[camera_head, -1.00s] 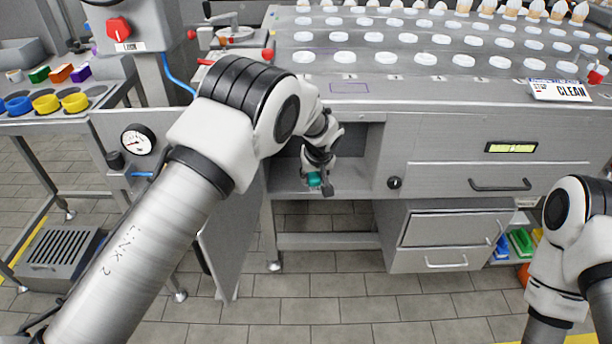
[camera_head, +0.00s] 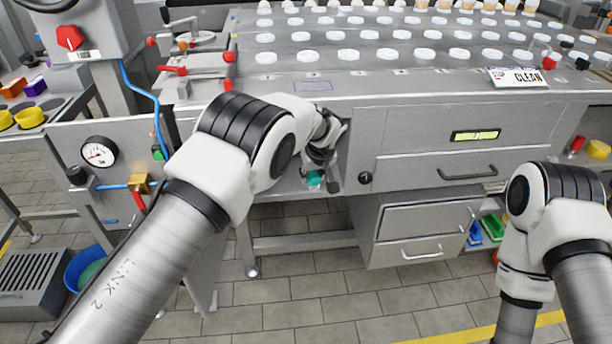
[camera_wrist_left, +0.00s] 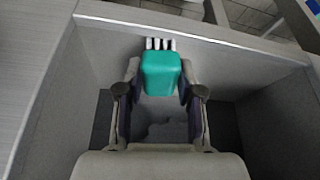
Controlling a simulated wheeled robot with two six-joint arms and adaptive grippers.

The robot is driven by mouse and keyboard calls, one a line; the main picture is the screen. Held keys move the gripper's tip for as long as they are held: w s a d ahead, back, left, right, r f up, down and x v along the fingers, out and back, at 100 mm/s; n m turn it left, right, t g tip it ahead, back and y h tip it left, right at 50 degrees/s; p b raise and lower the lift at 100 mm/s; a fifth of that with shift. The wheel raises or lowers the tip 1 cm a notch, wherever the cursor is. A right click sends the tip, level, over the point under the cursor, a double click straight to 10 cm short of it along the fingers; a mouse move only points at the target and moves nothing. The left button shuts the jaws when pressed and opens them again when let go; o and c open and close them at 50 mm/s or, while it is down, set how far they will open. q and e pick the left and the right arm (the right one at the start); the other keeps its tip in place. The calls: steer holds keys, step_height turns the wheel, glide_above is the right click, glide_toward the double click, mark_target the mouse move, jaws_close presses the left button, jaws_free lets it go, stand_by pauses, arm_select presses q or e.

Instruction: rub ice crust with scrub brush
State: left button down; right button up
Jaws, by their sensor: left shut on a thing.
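My left gripper (camera_head: 322,178) reaches into an open compartment in the front of the steel machine. It is shut on a teal block with white bristles, the scrub brush (camera_head: 314,178). In the left wrist view the brush (camera_wrist_left: 161,72) sits between the two fingertips, its bristles towards a grey wall of the compartment. A darker grey, ragged-edged patch (camera_wrist_left: 168,134) shows between the fingers; I cannot tell whether it is the ice crust or a shadow. No ice crust shows clearly. My right arm stands at the right of the head view, its gripper out of view.
Compartment walls (camera_wrist_left: 225,50) stand close around the gripper. An open door panel with a gauge (camera_head: 99,152) is at the left. A drawer (camera_head: 470,168) is to the right. White round pieces fill the machine's top (camera_head: 300,75).

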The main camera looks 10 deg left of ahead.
arm_select(q)
steer(key=shift+s+a+p, duration=0.1)
steer(key=shift+s+a, duration=0.25)
steer(key=shift+a, duration=0.8)
steer(key=shift+s+a+p, duration=0.1)
steer(key=shift+s+a, duration=0.2)
steer(key=shift+a, duration=0.9)
steer(key=shift+s+a+p, duration=0.1)
steer(key=shift+s+a, duration=0.25)
steer(key=shift+a, duration=0.8)
steer(key=shift+s+a, duration=0.2)
steer(key=shift+a, duration=0.45)
steer(key=shift+s+a, duration=0.2)
steer(key=shift+a, duration=0.5)
steer(key=shift+s+a, duration=0.2)
steer(key=shift+a, duration=0.45)
